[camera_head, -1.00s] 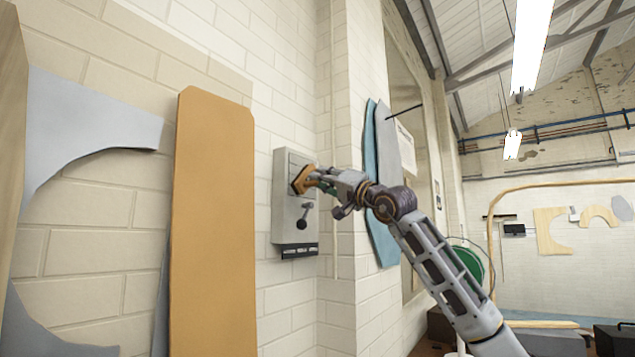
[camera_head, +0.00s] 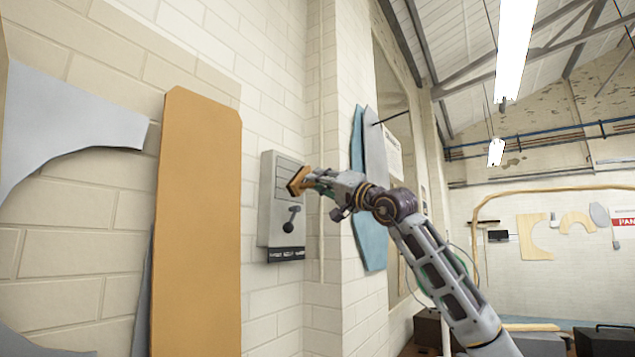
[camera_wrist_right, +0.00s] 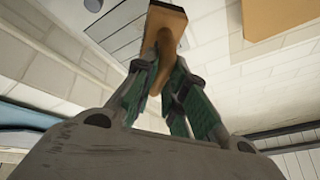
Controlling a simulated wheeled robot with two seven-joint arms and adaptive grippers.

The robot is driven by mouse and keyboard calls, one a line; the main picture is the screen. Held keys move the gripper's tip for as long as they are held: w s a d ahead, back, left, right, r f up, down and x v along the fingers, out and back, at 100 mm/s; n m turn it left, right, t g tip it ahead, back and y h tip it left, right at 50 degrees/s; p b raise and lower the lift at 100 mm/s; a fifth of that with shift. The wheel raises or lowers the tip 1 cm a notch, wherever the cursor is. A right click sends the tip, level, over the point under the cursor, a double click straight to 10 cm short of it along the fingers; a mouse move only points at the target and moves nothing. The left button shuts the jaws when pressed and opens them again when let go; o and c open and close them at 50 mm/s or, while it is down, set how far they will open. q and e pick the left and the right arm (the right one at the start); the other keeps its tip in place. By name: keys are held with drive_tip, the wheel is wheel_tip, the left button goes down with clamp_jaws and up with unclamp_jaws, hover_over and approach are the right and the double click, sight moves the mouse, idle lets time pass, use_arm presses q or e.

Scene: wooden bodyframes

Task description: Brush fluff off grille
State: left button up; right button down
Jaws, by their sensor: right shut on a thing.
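My right gripper (camera_head: 315,180) is shut on the handle of a wooden brush (camera_head: 298,181), in front of the upper part of a grey wall box (camera_head: 268,228). In the right wrist view, my right gripper (camera_wrist_right: 172,92) has its green-padded fingers around the brown handle, and the brush's wooden block (camera_wrist_right: 166,20) shows beyond them. Behind the block is a grey panel with thin parallel lines (camera_wrist_right: 125,30), which looks like the grille. I cannot tell whether the bristles touch it. No fluff can be made out. My left gripper is out of view.
A dark lever (camera_head: 292,217) sticks out of the box below the brush. A tall orange board (camera_head: 195,220) leans on the wall to the left. A wall corner and blue-grey panels (camera_head: 370,230) stand to the right, close to my right arm.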

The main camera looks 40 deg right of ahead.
sight(305, 181)
drive_tip(key=shift+s+d, duration=0.25)
drive_tip(key=shift+s, duration=0.35)
drive_tip(key=shift+s+d, duration=0.25)
drive_tip(key=shift+s, duration=0.35)
drive_tip(key=shift+w, duration=0.1)
drive_tip(key=shift+w+a+p, duration=0.45)
drive_tip(key=shift+w+p, duration=0.05)
drive_tip(key=shift+w, duration=0.5)
drive_tip(key=shift+w+a+p, duration=0.45)
drive_tip(key=shift+w+p, duration=0.05)
drive_tip(key=shift+w, duration=0.55)
drive_tip(key=shift+w+a+p, duration=0.45)
drive_tip(key=shift+w+p, duration=0.05)
drive_tip(key=shift+w, duration=0.5)
drive_tip(key=shift+w+a+p, duration=0.2)
drive_tip(key=shift+w+p, duration=0.1)
drive_tip(key=shift+w, duration=0.2)
drive_tip(key=shift+w+a+p, duration=0.2)
drive_tip(key=shift+w+p, duration=0.05)
drive_tip(key=shift+w, duration=0.25)
drive_tip(key=shift+d, duration=0.1)
drive_tip(key=shift+w+d+p, duration=0.25)
drive_tip(key=shift+d+p, duration=0.45)
drive_tip(key=shift+d, duration=0.05)
drive_tip(key=shift+w+d, duration=0.2)
drive_tip(key=shift+d, duration=0.35)
drive_tip(key=shift+w+d, duration=0.2)
drive_tip(key=shift+d, duration=0.35)
